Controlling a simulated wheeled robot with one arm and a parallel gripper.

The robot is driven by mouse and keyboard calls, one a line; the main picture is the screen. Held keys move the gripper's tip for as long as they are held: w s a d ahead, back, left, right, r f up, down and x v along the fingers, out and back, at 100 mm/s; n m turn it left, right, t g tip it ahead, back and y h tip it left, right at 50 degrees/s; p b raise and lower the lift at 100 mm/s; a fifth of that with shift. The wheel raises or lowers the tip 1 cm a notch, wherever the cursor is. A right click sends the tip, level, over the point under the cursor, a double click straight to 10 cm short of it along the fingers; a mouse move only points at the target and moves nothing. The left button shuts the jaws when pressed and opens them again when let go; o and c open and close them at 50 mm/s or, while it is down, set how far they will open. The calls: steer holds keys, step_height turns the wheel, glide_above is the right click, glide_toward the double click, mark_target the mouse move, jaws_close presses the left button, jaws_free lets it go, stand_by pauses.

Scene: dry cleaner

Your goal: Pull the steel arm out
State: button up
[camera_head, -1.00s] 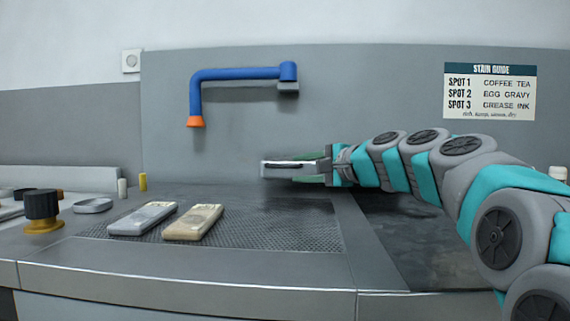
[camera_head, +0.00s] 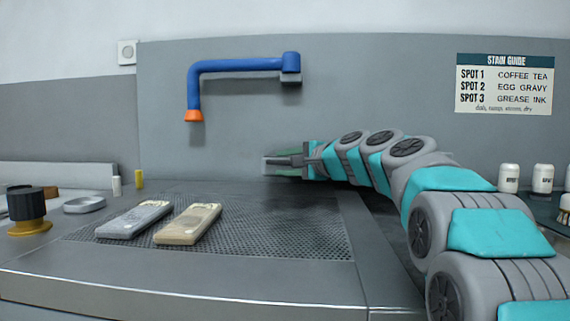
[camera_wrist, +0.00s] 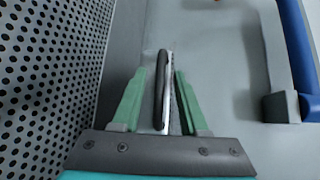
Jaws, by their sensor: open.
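The steel arm (camera_head: 267,165) is a short pale-grey piece low against the back wall panel, mostly hidden by my gripper in the head view. In the wrist view it is a narrow light strip (camera_wrist: 168,95) with a dark bar (camera_wrist: 158,88) along it, pointing away from me. My gripper (camera_head: 282,162) is open, with its green fingers on either side of the steel arm. In the wrist view the fingers (camera_wrist: 161,74) flank the strip and bar. I cannot tell whether either finger touches it.
A blue arm (camera_head: 235,66) with an orange nozzle (camera_head: 194,116) hangs on the wall above. A black knob (camera_head: 26,203) stands left. White bottles (camera_head: 543,178) stand right. The board's middle is clear.

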jaws_close()
stand_by(0.3)
stand_by(1.2)
